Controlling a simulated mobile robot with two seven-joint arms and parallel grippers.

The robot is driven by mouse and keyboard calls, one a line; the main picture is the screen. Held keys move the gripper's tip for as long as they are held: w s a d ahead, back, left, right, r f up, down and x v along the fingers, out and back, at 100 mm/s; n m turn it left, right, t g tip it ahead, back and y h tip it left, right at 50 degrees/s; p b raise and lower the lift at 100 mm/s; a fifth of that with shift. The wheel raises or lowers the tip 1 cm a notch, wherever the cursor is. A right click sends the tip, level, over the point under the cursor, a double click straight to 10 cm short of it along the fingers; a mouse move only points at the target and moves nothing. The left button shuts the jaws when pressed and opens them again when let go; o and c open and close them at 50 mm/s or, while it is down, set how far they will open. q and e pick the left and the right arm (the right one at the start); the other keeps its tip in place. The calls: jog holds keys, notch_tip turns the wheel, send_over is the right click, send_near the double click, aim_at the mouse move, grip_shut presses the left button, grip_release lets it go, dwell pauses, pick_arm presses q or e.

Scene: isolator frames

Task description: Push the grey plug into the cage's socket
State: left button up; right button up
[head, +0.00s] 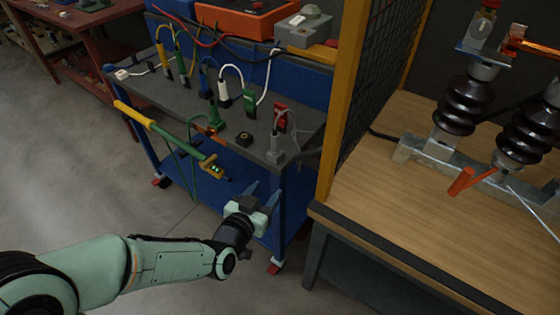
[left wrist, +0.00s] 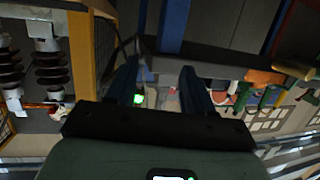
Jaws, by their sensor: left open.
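The grey plug (head: 275,150) stands at the near right corner of the cart's grey top, with a grey cable looping up from it. My left gripper (head: 264,192) is open and empty, in front of and below that corner, apart from the plug. In the left wrist view its two blue fingers (left wrist: 160,72) are spread apart. The cage shows as a yellow post (head: 344,100) with dark mesh, right of the plug. I cannot make out its socket. My right gripper is in neither view.
Several coloured plugs, including a green one (head: 249,101) and a red one (head: 281,118), stand on the cart. A yellow-green rod (head: 150,122) juts over its front edge. Dark ribbed insulators (head: 463,105) stand on the wooden bench (head: 400,215). Open floor lies left.

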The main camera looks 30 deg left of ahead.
aim_at(273, 145)
pick_arm(q)
notch_tip(273, 145, up, 8)
jog(key=s+a+n+t+y+b, duration=0.1)
jog(key=s+t+y, duration=0.1)
jog(key=s, duration=0.1)
jog(key=shift+t, duration=0.3)
jog(key=p+x, duration=0.1)
jog(key=x, duration=0.3)
jog(key=p+x, duration=0.2)
jog(key=x, duration=0.3)
jog(key=p+x, duration=0.1)
jog(key=x, duration=0.3)
jog(key=shift+w+d+f, duration=0.1)
jog(key=shift+w+d, duration=0.15)
jog(key=shift+w, duration=0.05)
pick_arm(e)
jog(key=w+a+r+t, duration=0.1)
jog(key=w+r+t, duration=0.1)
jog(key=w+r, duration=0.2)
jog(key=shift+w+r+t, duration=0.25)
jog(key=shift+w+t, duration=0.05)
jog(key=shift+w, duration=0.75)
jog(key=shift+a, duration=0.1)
pick_arm(q)
grip_shut()
